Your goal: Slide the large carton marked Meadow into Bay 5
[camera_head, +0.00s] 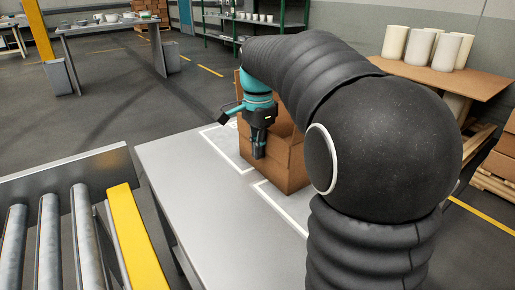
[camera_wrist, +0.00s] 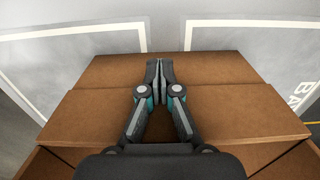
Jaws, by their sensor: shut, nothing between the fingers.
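A large brown carton (camera_head: 286,165) stands on the grey metal table, partly hidden behind my arm. My gripper (camera_head: 259,153) is shut and empty, pointing down at the carton's near left side in the head view. In the wrist view my gripper's fingertips (camera_wrist: 160,68) are together over the brown top; I cannot tell whether they touch. White outlined bays (camera_head: 228,146) lie on the table. Partial bay lettering (camera_wrist: 300,97) shows at right, its number unreadable.
The grey table (camera_head: 185,165) is clear left of the carton. A roller conveyor (camera_head: 80,225) with a yellow rail (camera_head: 137,240) stands at left. White cylinders (camera_head: 419,46) stand on a brown board at the back right.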

